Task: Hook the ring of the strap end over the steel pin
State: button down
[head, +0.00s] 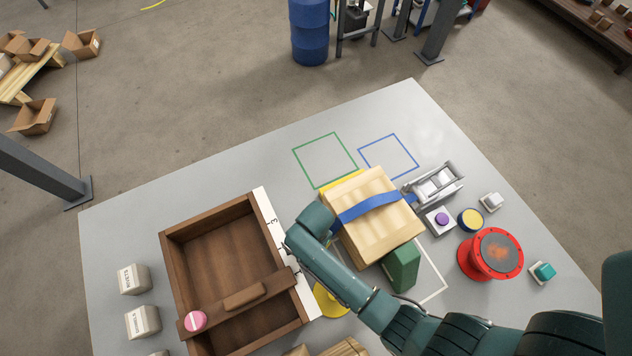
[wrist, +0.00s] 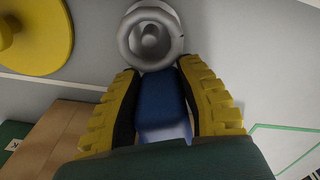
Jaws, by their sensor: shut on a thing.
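The blue strap (head: 370,207) lies across the top of a pale wooden block (head: 375,240) in the head view. In the wrist view my gripper (wrist: 153,78) is shut on the blue strap end (wrist: 160,105), between its yellow ridged fingers. A grey steel ring shape (wrist: 127,40) lies just beyond the fingertips, with a rounded grey knob, likely the steel pin (wrist: 150,38), showing inside its outline. I cannot tell whether the ring is around the pin or only above it. In the head view my arm hides the fingers, ring and pin.
A brown wooden tray (head: 165,260) is left of my arm. A yellow disc (head: 328,302) stands close by. A green block (head: 403,268), a metal ratchet (head: 435,185) and a red spool (head: 468,262) are at the right. The table's far side has clear room.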

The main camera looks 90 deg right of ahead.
jog(key=shift+f, duration=0.7)
jog(key=c, duration=0.7)
grip_release()
jog(key=shift+o, duration=0.2)
notch_tip(320, 180, up, 12)
